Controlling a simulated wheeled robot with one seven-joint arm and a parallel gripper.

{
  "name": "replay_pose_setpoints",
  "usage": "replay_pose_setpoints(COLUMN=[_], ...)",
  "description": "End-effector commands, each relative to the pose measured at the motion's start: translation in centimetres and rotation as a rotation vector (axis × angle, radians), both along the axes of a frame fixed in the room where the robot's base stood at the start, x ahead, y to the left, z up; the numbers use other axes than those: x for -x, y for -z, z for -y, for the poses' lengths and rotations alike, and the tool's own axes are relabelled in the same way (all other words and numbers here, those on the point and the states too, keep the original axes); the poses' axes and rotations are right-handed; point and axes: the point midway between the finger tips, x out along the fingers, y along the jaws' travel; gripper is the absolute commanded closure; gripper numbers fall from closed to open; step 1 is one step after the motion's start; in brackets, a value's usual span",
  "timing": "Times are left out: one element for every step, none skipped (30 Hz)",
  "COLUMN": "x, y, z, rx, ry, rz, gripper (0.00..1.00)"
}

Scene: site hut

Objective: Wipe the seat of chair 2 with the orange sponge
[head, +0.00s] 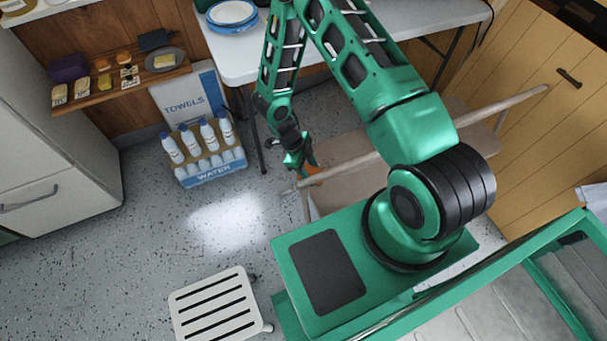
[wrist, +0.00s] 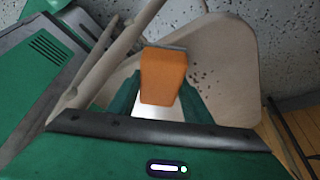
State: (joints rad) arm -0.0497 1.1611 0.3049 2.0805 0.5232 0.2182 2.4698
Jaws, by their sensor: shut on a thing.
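My gripper (head: 306,168) is shut on the orange sponge (wrist: 163,76). The sponge shows in the head view as a small orange patch (head: 313,174) below my gripper. A pale beige chair seat (head: 350,190) lies under and beside the sponge, partly hidden by my arm. In the wrist view the seat (wrist: 228,70) is behind the sponge, with dark specks on it near the sponge. I cannot tell whether the sponge touches the seat. A long pale rail of the chair (head: 505,108) crosses above the seat. No chair number is visible.
A white table (head: 240,62) with blue-rimmed plates (head: 232,14) stands behind. A water bottle crate (head: 208,160) and a towels box (head: 187,97) are at the left. A slatted stool (head: 215,307) stands at the front. The speckled floor between is clear.

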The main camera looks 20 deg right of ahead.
Motion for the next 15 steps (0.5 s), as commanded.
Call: replay_pose_setpoints(x=[0.0,0.0,0.0,0.0,0.0,0.0,0.0,0.0,0.0,0.0,0.0,0.0,0.0,0.0,0.0], y=[0.0,0.0,0.0,0.0,0.0,0.0,0.0,0.0,0.0,0.0,0.0,0.0,0.0,0.1,0.1], z=[0.4,0.7,1.0,1.1,1.3,1.4,1.4,1.5,1.6,1.6,1.8,2.0,2.1,2.3,2.6], rx=[0.001,0.001,0.001,0.001,0.001,0.001,0.0,0.0,-0.001,0.0,0.0,0.0,0.0,0.0,0.001], ry=[0.001,0.002,0.002,0.002,0.002,0.001,0.001,0.001,0.0,0.001,0.001,0.001,0.001,0.001,0.002], rz=[0.0,0.0,0.0,0.0,0.0,0.0,-0.001,-0.001,-0.001,-0.001,-0.001,-0.001,-0.001,-0.001,-0.001], gripper=[0.73,0.73,0.73,0.73,0.73,0.73,0.73,0.73,0.73,0.73,0.73,0.73,0.73,0.73,0.73])
